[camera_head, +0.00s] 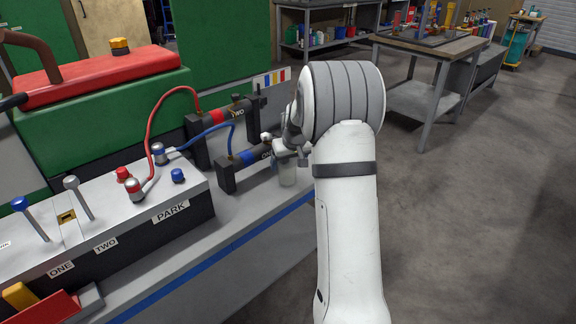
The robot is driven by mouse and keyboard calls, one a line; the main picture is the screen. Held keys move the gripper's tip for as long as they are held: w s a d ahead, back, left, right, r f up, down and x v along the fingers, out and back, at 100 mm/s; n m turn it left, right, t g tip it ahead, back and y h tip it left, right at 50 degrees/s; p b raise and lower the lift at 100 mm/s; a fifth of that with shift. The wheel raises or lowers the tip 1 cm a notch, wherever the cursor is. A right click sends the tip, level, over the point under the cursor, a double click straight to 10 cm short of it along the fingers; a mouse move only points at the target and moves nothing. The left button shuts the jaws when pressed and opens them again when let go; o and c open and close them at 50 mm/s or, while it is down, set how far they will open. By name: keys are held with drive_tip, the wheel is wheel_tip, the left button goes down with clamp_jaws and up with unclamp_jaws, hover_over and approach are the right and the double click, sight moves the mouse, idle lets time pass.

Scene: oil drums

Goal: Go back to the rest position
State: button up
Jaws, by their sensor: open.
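My white arm rises from the bottom of the view and bends over at a grey-banded joint. My gripper (287,156) shows small and partly hidden just left of the arm, above the bench (245,215). It is open. It is close to the right end of the black cylinder marked ONE (233,172). A small pale cylindrical shape (287,176) shows just below it; I cannot tell whether the two touch. No rest position is marked in view.
A cylinder marked TWO (222,126) lies behind ONE. A red hose (153,120) and a blue hose (205,133) run to a control box (118,218) with levers. A worktable (430,42) stands back right. The floor (455,200) to the right is clear.

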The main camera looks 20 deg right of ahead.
drive_tip(key=s+a+r+p, duration=0.4)
drive_tip(key=s+a+r, duration=0.2)
drive_tip(key=s+r, duration=0.3)
drive_tip(key=s+a+r+p, duration=0.3)
drive_tip(key=s+a+r, duration=0.3)
drive_tip(key=s+r, duration=0.35)
drive_tip(key=s+a+r+g+p, duration=0.1)
drive_tip(key=s+a+p, duration=0.1)
drive_tip(key=s, duration=0.6)
drive_tip(key=s+a+r+p, duration=0.1)
drive_tip(key=s+a+p, duration=0.1)
drive_tip(key=s, duration=0.7)
drive_tip(key=shift+s+r+n+g+p, duration=0.3)
drive_tip(key=shift+r+g+p, duration=0.1)
drive_tip(key=shift+p, duration=0.2)
drive_tip(key=shift+a, duration=0.1)
